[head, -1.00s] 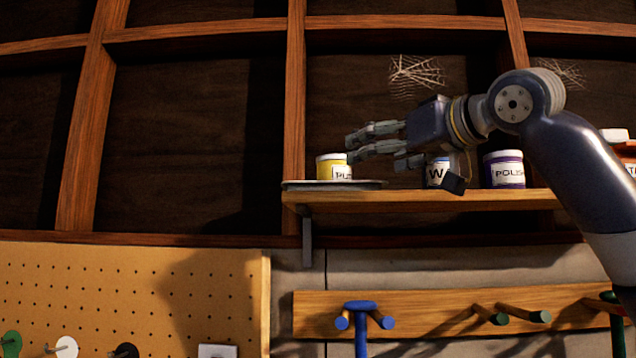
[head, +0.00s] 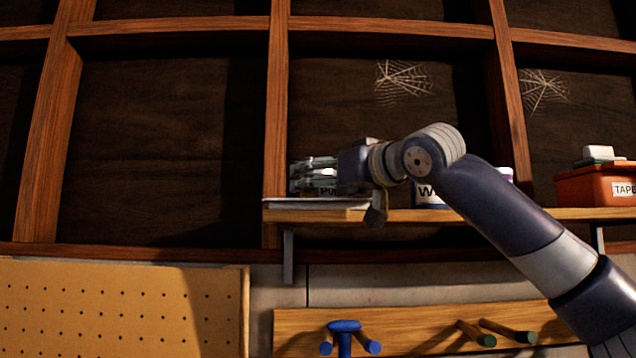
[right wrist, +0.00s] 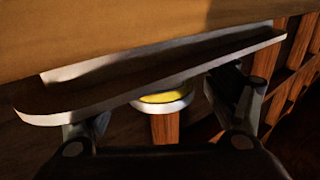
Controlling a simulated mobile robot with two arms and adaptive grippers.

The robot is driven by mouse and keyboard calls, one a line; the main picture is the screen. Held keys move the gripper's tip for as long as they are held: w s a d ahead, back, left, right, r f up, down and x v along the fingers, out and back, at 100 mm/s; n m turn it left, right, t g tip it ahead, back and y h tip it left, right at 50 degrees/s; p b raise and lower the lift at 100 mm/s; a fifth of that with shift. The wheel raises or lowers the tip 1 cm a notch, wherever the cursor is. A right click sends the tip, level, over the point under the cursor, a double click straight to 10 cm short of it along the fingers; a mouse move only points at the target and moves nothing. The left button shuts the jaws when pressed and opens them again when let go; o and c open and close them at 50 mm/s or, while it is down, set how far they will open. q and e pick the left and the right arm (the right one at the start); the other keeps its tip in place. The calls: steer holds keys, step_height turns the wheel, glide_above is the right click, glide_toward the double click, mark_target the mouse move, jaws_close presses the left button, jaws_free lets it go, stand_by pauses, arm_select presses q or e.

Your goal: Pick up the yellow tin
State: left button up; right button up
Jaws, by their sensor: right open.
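The yellow tin (head: 328,192) stands on the left end of the wall shelf, at a pale flat tray (head: 310,204). The right gripper is open, and I cannot tell if a finger touches the tin. My left gripper is not in view.
The wooden shelf (head: 480,215) also holds a white tin marked "W" (head: 427,195), partly behind my arm, and an orange box labelled "TAPE" (head: 598,188). A wall upright (head: 275,120) stands behind the shelf's left end. A peg rail (head: 400,330) and pegboard (head: 120,300) are below.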

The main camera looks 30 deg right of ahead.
steer(key=shift+w+r, duration=0.2)
steer(key=shift+w, duration=0.3)
steer(key=shift+w+f, duration=0.1)
steer(key=shift+w, duration=0.15)
steer(key=shift+w+a+f, duration=0.1)
steer(key=shift+w, duration=0.05)
steer(key=shift+c, duration=0.7)
steer(key=c, duration=0.9)
steer(key=shift+c, duration=0.9)
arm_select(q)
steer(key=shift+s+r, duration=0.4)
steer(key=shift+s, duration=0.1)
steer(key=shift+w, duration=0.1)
